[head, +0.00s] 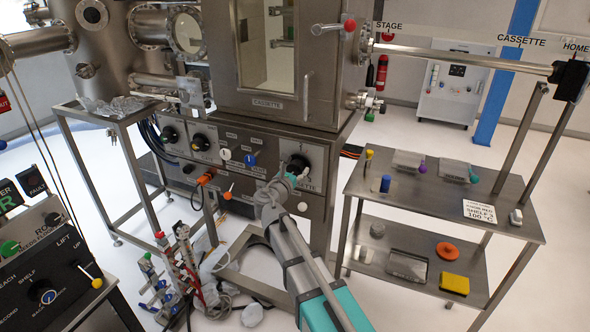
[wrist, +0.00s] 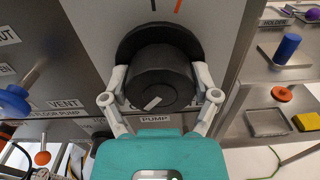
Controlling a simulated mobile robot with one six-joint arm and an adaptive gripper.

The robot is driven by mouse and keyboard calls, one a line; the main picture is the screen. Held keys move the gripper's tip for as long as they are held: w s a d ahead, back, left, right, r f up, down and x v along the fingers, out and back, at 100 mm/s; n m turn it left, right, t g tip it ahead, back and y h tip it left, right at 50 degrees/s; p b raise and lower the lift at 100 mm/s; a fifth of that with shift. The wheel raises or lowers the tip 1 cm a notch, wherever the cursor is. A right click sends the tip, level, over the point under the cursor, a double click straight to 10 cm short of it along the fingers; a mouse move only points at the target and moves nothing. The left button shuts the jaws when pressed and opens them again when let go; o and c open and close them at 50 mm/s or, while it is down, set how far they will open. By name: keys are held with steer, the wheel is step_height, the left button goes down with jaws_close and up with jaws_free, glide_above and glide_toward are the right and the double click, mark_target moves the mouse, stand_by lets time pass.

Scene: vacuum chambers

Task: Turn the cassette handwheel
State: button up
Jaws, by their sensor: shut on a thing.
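The cassette handwheel (head: 299,164) is a black round knob on the front panel under the cassette chamber, beside a partly covered label ending in "SETTE". In the wrist view the handwheel (wrist: 160,72) fills the middle, with a white mark low on its face and a wider black disc behind it. My gripper (head: 291,178) reaches it from the front. In the wrist view my gripper (wrist: 160,82) is shut on the handwheel, one pale finger on each side. A dark mark and an orange mark show on the panel above it.
Left of the handwheel are a blue knob (head: 250,158), a white knob (head: 225,154) and an orange-tipped lever (head: 228,195). A steel shelf cart (head: 425,200) with small parts stands close on the right. Hoses and valves (head: 180,265) crowd the floor at left.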

steer(key=m, duration=0.7)
steer(key=shift+d, duration=0.1)
steer(key=m, duration=0.6)
steer(key=shift+f+m, duration=0.1)
steer(key=shift+m, duration=0.2)
steer(key=m, duration=0.7)
steer(key=shift+f, duration=0.1)
steer(key=m, duration=0.7)
steer(key=o, duration=1)
steer(key=shift+f, duration=0.1)
steer(key=shift+s, duration=0.1)
